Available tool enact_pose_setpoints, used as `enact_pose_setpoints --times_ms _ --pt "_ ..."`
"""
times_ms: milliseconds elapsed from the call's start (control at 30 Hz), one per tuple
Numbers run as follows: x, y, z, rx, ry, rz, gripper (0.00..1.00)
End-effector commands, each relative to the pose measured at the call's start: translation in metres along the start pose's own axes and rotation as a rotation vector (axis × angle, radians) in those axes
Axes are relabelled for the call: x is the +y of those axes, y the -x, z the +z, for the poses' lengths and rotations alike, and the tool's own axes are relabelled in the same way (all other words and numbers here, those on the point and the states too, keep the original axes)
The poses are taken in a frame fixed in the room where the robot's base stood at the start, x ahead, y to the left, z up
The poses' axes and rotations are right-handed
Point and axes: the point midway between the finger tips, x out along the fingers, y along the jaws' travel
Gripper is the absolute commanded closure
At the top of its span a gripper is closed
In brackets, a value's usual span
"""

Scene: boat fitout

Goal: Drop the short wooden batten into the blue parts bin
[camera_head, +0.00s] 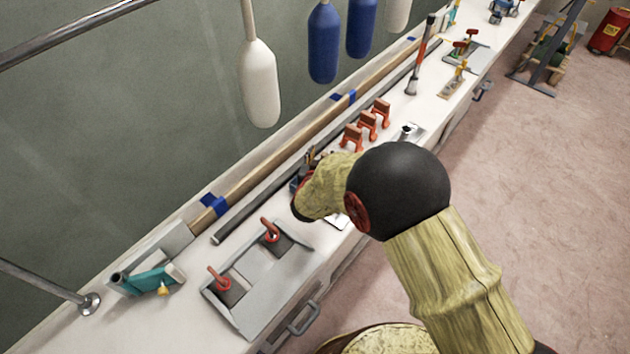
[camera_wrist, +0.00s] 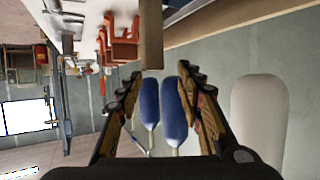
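In the wrist view my gripper (camera_wrist: 160,82) has its two fingers spread apart, with nothing seen clamped between them. A short brown wooden piece (camera_wrist: 150,36), which looks like the short batten, shows its end just beyond the fingertips at the top; I cannot tell whether it touches them. In the head view my forearm hides most of the gripper, and only small brown and dark parts (camera_head: 312,157) show past it over the bench. The short batten cannot be made out there. I cannot identify the blue parts bin in either view.
The white bench (camera_head: 165,323) runs along the wall with a long wooden strip (camera_head: 265,155) and a dark rod (camera_head: 250,209). Orange clamps (camera_head: 367,127) stand beyond my arm. A grey tray (camera_head: 262,290) lies nearer. White (camera_head: 258,85) and blue (camera_head: 323,45) fenders hang above.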

Motion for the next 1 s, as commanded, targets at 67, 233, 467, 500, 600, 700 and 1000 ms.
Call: enact_pose_setpoints --times_ms 67,233,467,500,600,700,1000 --pt "0.000 0.000 0.000 0.000 0.000 0.000 0.58" --pt "0.000 0.000 0.000 0.000 0.000 0.000 0.58" --pt "-0.001 0.009 0.000 0.000 0.000 -0.002 0.58" --pt "-0.001 0.015 0.000 0.000 0.000 -0.002 0.58" --pt "-0.001 0.032 0.000 0.001 0.001 -0.002 0.58" --pt "-0.002 0.053 0.000 0.000 0.001 -0.004 0.58" --pt "-0.001 0.106 0.000 0.000 0.001 -0.002 0.58"
